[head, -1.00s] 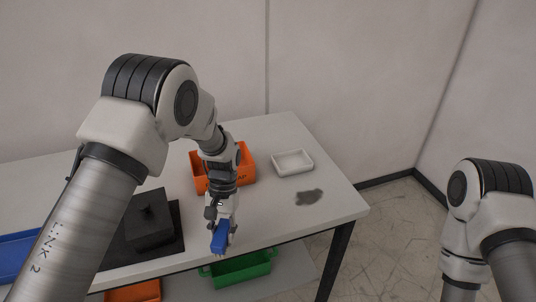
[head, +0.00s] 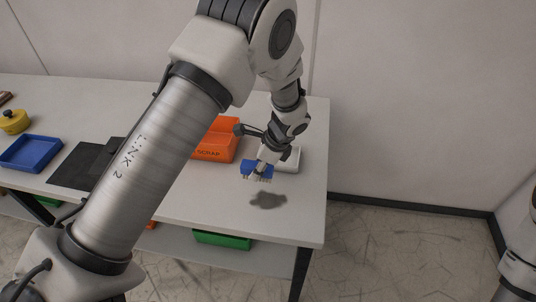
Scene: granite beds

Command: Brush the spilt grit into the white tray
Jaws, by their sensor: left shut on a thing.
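My left gripper (head: 264,158) is shut on a blue brush (head: 256,170), bristles pointing down. The brush is just behind and left of the dark patch of spilt grit (head: 267,200) on the table. I cannot tell whether the bristles touch the tabletop. The white tray (head: 292,158) stands behind the gripper and is partly hidden by it. My right gripper is out of view; only part of that arm shows at the right edge.
An orange scrap bin (head: 212,155) stands left of the brush. A blue tray (head: 30,153), a yellow pot (head: 14,122) and a dark mat (head: 78,166) are farther left. A green bin (head: 222,240) sits below the tabletop (head: 300,215). The right front corner is clear.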

